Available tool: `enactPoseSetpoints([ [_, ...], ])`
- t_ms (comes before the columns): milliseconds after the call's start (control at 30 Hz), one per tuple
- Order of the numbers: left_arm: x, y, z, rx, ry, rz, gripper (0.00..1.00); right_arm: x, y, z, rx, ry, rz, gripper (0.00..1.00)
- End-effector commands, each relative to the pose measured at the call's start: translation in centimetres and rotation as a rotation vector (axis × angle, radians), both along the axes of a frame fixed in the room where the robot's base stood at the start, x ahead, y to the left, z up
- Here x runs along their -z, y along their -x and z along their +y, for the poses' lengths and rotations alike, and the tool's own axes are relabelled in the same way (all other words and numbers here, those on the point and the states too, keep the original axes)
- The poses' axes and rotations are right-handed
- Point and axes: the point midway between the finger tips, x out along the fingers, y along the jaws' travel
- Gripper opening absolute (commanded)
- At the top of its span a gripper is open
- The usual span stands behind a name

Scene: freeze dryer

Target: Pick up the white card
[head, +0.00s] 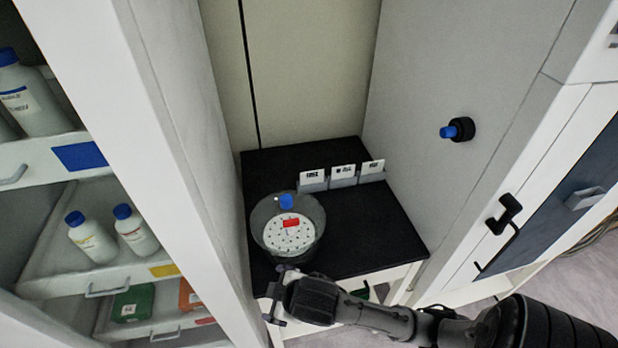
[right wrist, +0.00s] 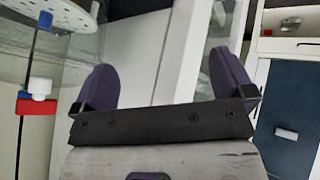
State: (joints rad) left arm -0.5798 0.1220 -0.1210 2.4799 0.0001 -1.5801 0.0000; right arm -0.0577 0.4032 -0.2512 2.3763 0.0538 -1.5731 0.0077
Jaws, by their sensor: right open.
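Three white cards with dark print stand in small grey holders at the back of the black-topped table in the head view: a left card (head: 312,175), a middle card (head: 343,171) and a right card (head: 372,166). I cannot tell which one the task means. My right gripper (head: 273,296) is at the table's front edge, in front of the round clear vessel and well short of the cards. In the right wrist view its two purple-grey fingers (right wrist: 165,72) are spread apart with nothing between them. No card shows in that view. My left gripper is not in view.
A clear round vessel (head: 258,228) with a perforated white disc (head: 284,240), a red piece and a blue knob (head: 286,201) stands on the black table (head: 375,225). Bare tabletop lies right of it. Shelves with bottles (head: 90,238) are left; a cabinet wall (head: 440,70) is right.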

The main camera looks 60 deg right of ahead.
Motion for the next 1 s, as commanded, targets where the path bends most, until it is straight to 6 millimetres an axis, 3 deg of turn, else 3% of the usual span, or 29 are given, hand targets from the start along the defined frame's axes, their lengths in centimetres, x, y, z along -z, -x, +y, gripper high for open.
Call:
enactPoseSetpoints([
  [33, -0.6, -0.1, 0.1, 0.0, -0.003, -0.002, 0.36, -2.1, -2.2, -0.8, -0.02, 0.045, -0.037, 1.0],
  [167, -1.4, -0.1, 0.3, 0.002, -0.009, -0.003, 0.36, -6.0, -7.1, -3.1, -0.058, 0.153, -0.086, 1.0],
  [267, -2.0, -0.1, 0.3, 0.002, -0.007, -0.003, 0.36, -8.7, -10.7, -6.0, -0.053, 0.234, -0.091, 1.0],
  [367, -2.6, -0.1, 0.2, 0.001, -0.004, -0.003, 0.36, -11.1, -13.8, -10.4, -0.006, 0.297, -0.065, 1.0],
  [467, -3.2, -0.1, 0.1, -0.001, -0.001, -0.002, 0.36, -13.0, -16.0, -17.0, 0.109, 0.317, -0.002, 1.0],
  [600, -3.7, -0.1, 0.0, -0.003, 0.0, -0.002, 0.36, -13.8, -16.1, -28.2, 0.401, 0.201, 0.114, 1.0],
  [733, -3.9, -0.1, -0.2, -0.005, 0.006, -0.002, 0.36, -12.3, -14.0, -35.5, 0.723, -0.027, 0.179, 1.0],
  [800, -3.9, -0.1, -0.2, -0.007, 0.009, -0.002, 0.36, -11.2, -13.3, -37.0, 0.862, -0.147, 0.188, 1.0],
  [1000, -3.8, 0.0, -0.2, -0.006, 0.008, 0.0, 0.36, -10.0, -13.0, -37.7, 1.065, -0.341, 0.173, 1.0],
])
